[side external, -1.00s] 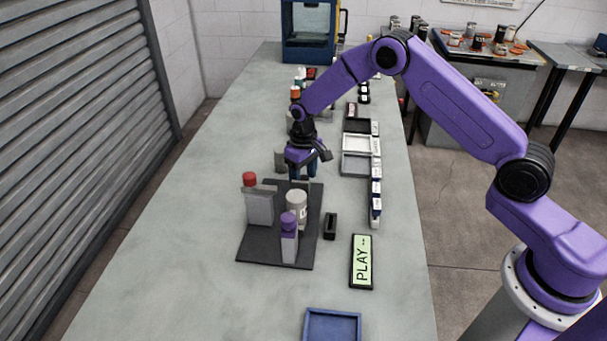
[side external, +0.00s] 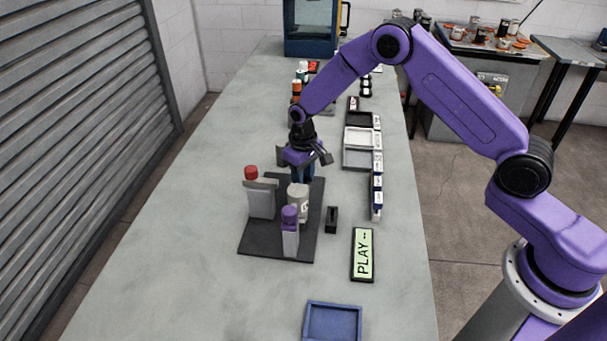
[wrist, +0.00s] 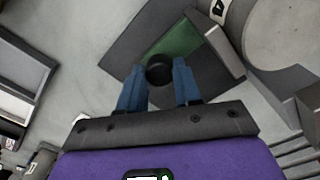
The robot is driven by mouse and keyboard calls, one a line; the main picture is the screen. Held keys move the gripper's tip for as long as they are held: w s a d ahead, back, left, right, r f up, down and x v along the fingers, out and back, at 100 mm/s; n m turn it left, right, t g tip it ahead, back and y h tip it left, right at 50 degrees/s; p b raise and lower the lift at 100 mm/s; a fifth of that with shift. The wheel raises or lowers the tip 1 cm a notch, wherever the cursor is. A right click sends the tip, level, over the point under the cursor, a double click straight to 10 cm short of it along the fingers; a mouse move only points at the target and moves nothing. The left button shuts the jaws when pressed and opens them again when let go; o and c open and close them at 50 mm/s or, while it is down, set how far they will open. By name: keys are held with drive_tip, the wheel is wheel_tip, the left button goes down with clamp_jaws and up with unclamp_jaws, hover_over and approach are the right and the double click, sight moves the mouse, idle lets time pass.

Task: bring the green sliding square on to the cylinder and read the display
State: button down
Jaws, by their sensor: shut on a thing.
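In the wrist view, the green sliding square (wrist: 182,40) lies partly visible on a dark grey plate, with a round black knob (wrist: 159,68) at its near edge. The blue fingers of my gripper (wrist: 158,78) stand on both sides of the knob, shut on it. The pale cylinder (side external: 298,200) stands on the dark base plate (side external: 270,240) in the side view; it also shows at upper right in the wrist view (wrist: 285,28), apart from the square. My gripper (side external: 303,178) is just behind the cylinder. The display (side external: 362,255) reads "PLAY --". The square is hidden in the side view.
A red-topped grey post (side external: 261,200) and a purple-topped post (side external: 290,240) flank the cylinder. A small black block (side external: 332,219) stands to its right. A blue tray (side external: 333,321) is in front. Open trays line the right side. The left table area is clear.

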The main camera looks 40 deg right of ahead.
drive_tip(key=c, duration=0.8)
unclamp_jaws()
wheel_tip(320, 180, up, 18)
drive_tip(key=shift+f, duration=0.25)
drive_tip(key=s+r+n, duration=0.2)
drive_tip(key=s+n, duration=0.2)
drive_tip(key=s, duration=1)
drive_tip(key=s+r+n, duration=0.3)
drive_tip(key=s, duration=1.1)
drive_tip(key=s+d+n, duration=0.1)
drive_tip(key=s+d, duration=0.1)
drive_tip(key=s, duration=0.1)
drive_tip(key=s+d+f+n, duration=0.1)
drive_tip(key=s+d, duration=0.1)
drive_tip(key=s, duration=0.2)
drive_tip(key=s+d+f+n, duration=0.1)
drive_tip(key=s+d, duration=0.1)
drive_tip(key=s, duration=0.2)
drive_tip(key=shift+f, duration=0.1)
drive_tip(key=shift+w, duration=0.1)
